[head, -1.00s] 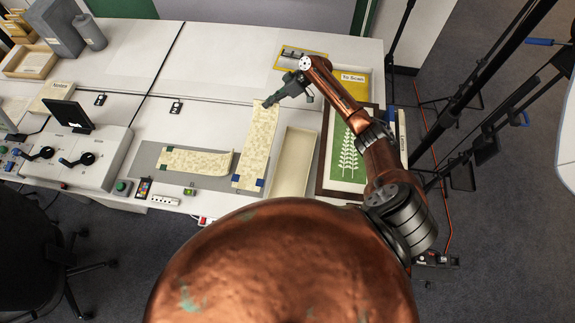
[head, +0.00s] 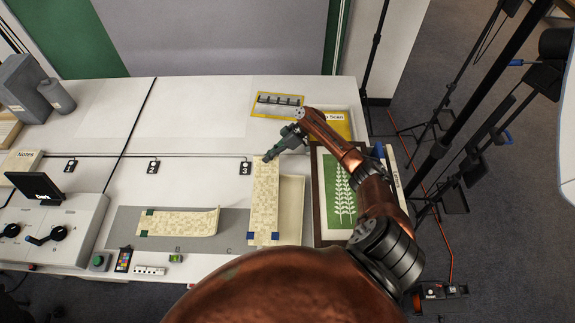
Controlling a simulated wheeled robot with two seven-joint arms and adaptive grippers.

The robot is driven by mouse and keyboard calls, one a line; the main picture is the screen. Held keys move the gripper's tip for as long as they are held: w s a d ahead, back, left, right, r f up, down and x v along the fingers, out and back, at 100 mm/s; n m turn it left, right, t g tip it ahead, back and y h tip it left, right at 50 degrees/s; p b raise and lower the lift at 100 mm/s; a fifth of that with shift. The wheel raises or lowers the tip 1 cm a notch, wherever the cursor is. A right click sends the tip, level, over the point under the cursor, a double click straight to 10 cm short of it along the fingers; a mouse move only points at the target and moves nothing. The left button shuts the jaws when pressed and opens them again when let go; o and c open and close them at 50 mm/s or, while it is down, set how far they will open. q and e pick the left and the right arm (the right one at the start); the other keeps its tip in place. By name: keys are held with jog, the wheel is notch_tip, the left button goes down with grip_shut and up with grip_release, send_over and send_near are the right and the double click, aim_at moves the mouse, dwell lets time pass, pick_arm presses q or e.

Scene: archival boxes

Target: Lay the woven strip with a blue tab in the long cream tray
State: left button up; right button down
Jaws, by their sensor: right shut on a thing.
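The woven strip with blue tabs (head: 264,198) is cream and patterned, with blue at its near end. My right gripper (head: 269,157) is shut on its far end. The strip runs lengthwise toward me and covers the left part of the long cream tray (head: 292,207) in the head view. I cannot tell whether the strip touches the tray or is above it. Another woven strip (head: 180,223), with green tabs at its left end, lies on the grey mat (head: 205,245) to the left. My left gripper is not in view.
A framed green plant print (head: 340,192) stands close to the tray's right side. A yellow-edged sheet (head: 277,105) and a yellow "To Scan" tray (head: 343,131) lie behind. A control console (head: 55,225) is at left. The white tabletop behind the mat is mostly clear.

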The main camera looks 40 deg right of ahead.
aim_at(278, 164)
jog(key=s+d+p, duration=0.1)
jog(key=s+d, duration=0.4)
jog(key=shift+s+d, duration=0.1)
pick_arm(q)
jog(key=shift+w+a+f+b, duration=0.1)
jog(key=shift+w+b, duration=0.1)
jog(key=shift+b, duration=0.65)
pick_arm(e)
jog(key=shift+s+d+f, duration=0.15)
jog(key=shift+f, duration=0.75)
jog(key=shift+s+d+f, duration=0.1)
jog(key=shift+f, duration=0.8)
jog(key=shift+f, duration=0.2)
jog(key=c, duration=2.1)
grip_release()
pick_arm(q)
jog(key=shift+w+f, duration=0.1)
pick_arm(e)
jog(key=shift+r, duration=0.1)
